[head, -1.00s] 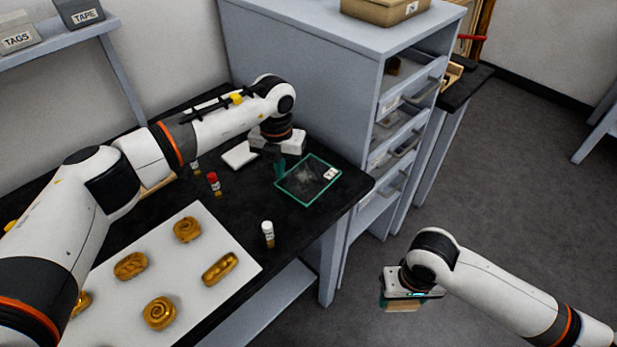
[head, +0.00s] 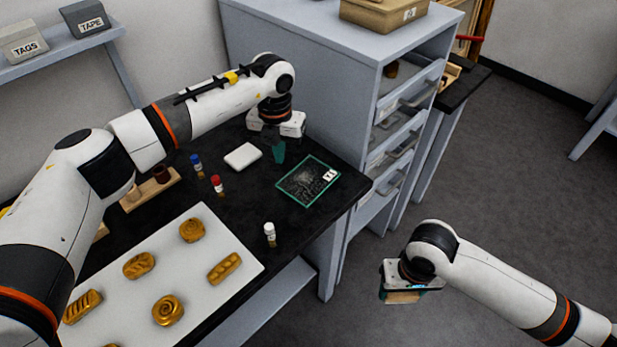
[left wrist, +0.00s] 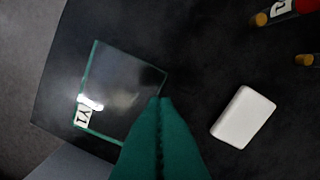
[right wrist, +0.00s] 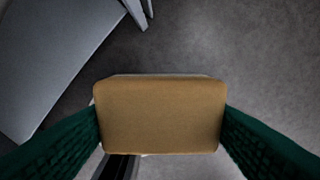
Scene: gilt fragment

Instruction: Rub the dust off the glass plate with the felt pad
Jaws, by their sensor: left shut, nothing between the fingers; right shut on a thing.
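The glass plate (head: 297,190) lies flat on the black bench near its right corner. It is dark and clear with a green edge, a pale dusty patch and a white label. My left gripper (head: 278,153) is shut and empty, just beyond the plate's far left corner. In the left wrist view its green fingertips (left wrist: 160,102) overlap the plate's corner; I cannot tell whether they touch. My right gripper (right wrist: 160,118) is shut on a tan block (right wrist: 160,115) that looks like the felt pad. It holds this over the floor, right of the bench.
A white rounded block (head: 243,155) lies left of the plate. A white tray (head: 205,262) bears several golden pieces. A grey drawer cabinet (head: 300,75) stands behind the plate.

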